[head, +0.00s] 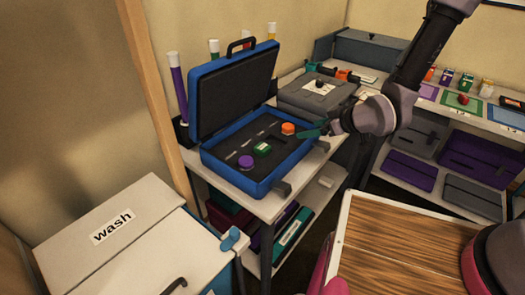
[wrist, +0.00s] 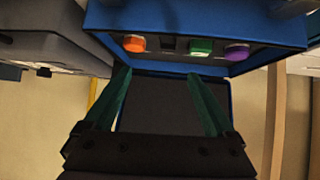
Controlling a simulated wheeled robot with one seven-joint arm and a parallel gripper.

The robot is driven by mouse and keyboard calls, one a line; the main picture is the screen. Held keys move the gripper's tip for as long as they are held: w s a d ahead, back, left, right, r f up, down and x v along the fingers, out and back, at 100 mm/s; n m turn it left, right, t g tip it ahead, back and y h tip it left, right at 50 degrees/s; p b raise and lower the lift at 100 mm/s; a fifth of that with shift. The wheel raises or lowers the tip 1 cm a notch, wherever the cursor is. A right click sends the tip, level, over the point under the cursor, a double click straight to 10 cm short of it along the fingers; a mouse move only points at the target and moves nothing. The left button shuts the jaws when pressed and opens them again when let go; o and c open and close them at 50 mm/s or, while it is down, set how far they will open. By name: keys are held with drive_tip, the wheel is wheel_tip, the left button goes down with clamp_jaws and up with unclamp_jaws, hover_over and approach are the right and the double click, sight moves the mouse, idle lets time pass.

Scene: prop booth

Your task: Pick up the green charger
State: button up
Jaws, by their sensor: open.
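The green charger (head: 262,149) sits in the open blue case (head: 217,160), between a purple round item (head: 246,161) and an orange round item (head: 288,128). In the wrist view the charger (wrist: 200,46) shows ahead of the fingers, with the purple item (wrist: 237,51) to its right and the orange item (wrist: 134,43) to the left, past an empty dark slot. My gripper (head: 305,132) is at the case's right edge, near the orange item. In the wrist view its green fingers (wrist: 160,72) are apart, with nothing between them.
The case's raised lid (head: 235,88) stands at the back. A grey case (head: 318,92) lies behind my gripper. A white unit labelled wash (head: 110,230) is at front left, a wooden-topped surface (head: 395,245) at front right. Tall coloured tubes (head: 178,85) stand behind the lid.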

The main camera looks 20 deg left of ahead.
drive_tip(key=n+g+y, duration=0.1)
drive_tip(key=y, duration=0.1)
approach(263, 147)
drive_tip(key=shift+a+f, duration=0.4)
drive_tip(key=shift+a, duration=0.2)
drive_tip(key=shift+a+f, duration=0.35)
drive_tip(key=shift+a, duration=0.25)
drive_tip(key=shift+w+x, duration=0.2)
drive_tip(key=shift+x, duration=1.3)
drive_tip(key=shift+w+x, duration=0.2)
drive_tip(key=shift+x, duration=1.3)
drive_tip(key=shift+d+r, duration=0.1)
clamp_jaws()
